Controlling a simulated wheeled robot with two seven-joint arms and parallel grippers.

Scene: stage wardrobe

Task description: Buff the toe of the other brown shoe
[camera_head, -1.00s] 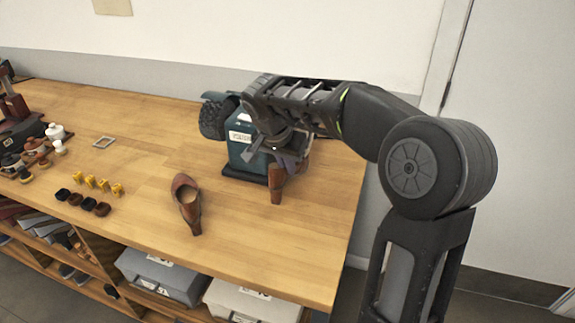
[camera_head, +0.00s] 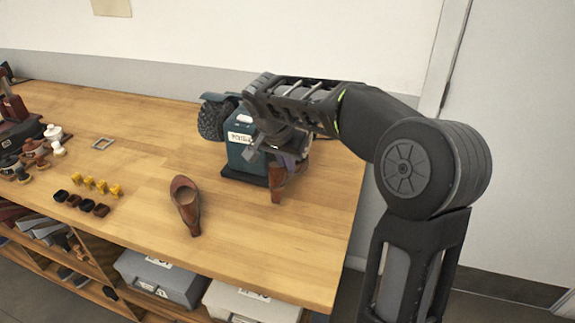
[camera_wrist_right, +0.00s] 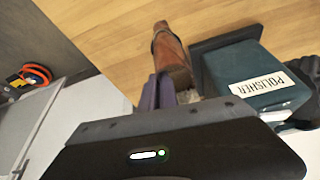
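In the right wrist view this shoe (camera_wrist_right: 172,52) lies just beyond the gripper, next to the polisher (camera_wrist_right: 252,82). My left gripper is not in view.
The polisher's dark brush wheel (camera_head: 211,121) is at its left side. Small yellow pieces (camera_head: 102,186) and dark and brown pieces (camera_head: 88,205) lie at the left, near a small frame (camera_head: 103,143). Lidded grey boxes (camera_head: 160,277) sit under the bench.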

